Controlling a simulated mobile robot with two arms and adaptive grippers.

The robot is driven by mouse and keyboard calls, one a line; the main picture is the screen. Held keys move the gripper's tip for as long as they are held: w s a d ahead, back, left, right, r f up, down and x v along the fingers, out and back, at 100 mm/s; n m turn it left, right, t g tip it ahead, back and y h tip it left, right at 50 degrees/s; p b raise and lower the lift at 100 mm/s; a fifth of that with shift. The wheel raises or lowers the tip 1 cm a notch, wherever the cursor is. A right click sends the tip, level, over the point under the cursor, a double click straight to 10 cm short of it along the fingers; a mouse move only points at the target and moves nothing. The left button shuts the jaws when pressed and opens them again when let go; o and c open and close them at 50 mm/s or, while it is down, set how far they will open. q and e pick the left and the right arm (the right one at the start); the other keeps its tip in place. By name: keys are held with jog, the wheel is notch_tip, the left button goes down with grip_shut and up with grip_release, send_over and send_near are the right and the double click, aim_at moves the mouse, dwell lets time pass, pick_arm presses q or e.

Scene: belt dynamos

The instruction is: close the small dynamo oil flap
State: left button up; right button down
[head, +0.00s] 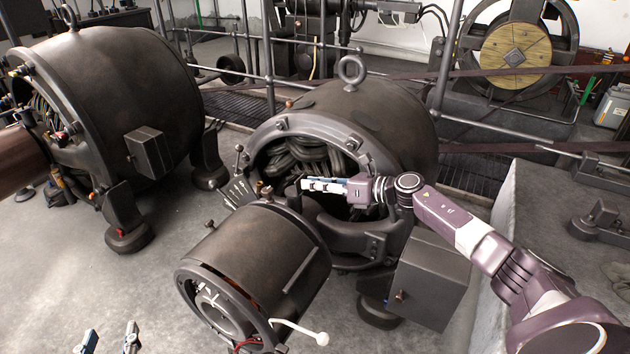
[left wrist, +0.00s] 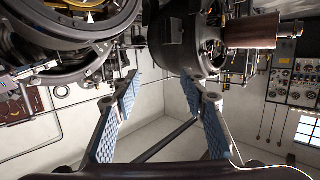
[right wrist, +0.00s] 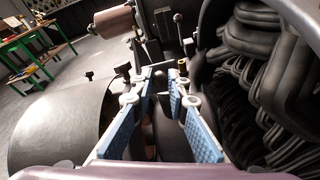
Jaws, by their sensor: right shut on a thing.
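The small dynamo (head: 375,110) is a dark iron machine with an open coil-filled front and a ring on top. My right gripper (head: 306,184) is at this opening, its fingers pointing left. In the right wrist view, the right gripper (right wrist: 163,78) is shut on a small dark part (right wrist: 161,90) between its blue-padded fingers. I cannot tell whether this part is the oil flap.
A dark cylinder (head: 255,255) with a white-knobbed lever (head: 310,333) sits in front of the opening. A dark box (head: 430,280) is at its right. A larger dynamo (head: 120,90) stands left. Grey floor (head: 90,255) is clear between them. Railings run behind.

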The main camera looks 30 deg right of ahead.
jog(key=p, duration=0.2)
jog(key=r+g+h+p, duration=0.1)
jog(key=p, duration=0.2)
jog(key=shift+w+a+r+g+p, duration=0.15)
jog(key=shift+w+a+g+p, duration=0.15)
jog(key=shift+w+a+p, duration=0.05)
jog(key=shift+w+a+g+p, duration=0.15)
jog(key=shift+g+p, duration=0.25)
jog(key=shift+p, duration=0.6)
pick_arm(q)
jog(key=s+a+f+g+y, duration=0.1)
jog(key=s+a+f+g, duration=0.2)
jog(key=s+f+g, duration=0.3)
jog(key=s+a+f+g+y, duration=0.2)
jog(key=s+f+g, duration=0.4)
jog(key=s+f, duration=0.5)
jog(key=shift+a+f+n, duration=0.3)
jog(key=shift+a+f, duration=0.45)
jog(key=shift+f, duration=0.95)
pick_arm(e)
jog(key=shift+f, duration=0.25)
jog(key=c, duration=1.8)
grip_release()
jog(key=shift+w, duration=0.1)
jog(key=shift+c, duration=0.2)
jog(key=shift+d, duration=0.2)
